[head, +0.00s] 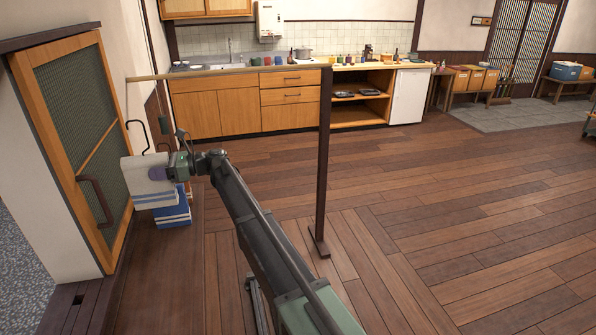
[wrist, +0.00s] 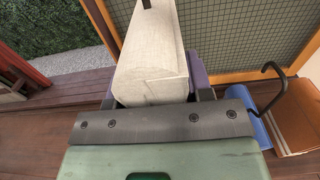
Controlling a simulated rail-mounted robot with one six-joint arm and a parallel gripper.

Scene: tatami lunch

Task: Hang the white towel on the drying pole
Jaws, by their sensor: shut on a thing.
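The white towel (head: 148,185) has blue stripes along its lower part and a black hook (head: 139,126) above it. My gripper (head: 162,173) is shut on its upper part and holds it in front of the wooden door. In the wrist view the pale top of the towel (wrist: 153,65) lies between my purple finger pads. The drying pole (head: 230,71) is a thin tan bar, with a dark upright post (head: 323,160) at its right end. The towel and its hook show below the pole's left part, and I see no contact with the pole.
In the wrist view, a blue item (wrist: 247,112), a brown item (wrist: 295,115) and a black hook (wrist: 270,72) are at the right. The mesh door (head: 75,140) is close at the left. The floor right of the post is clear.

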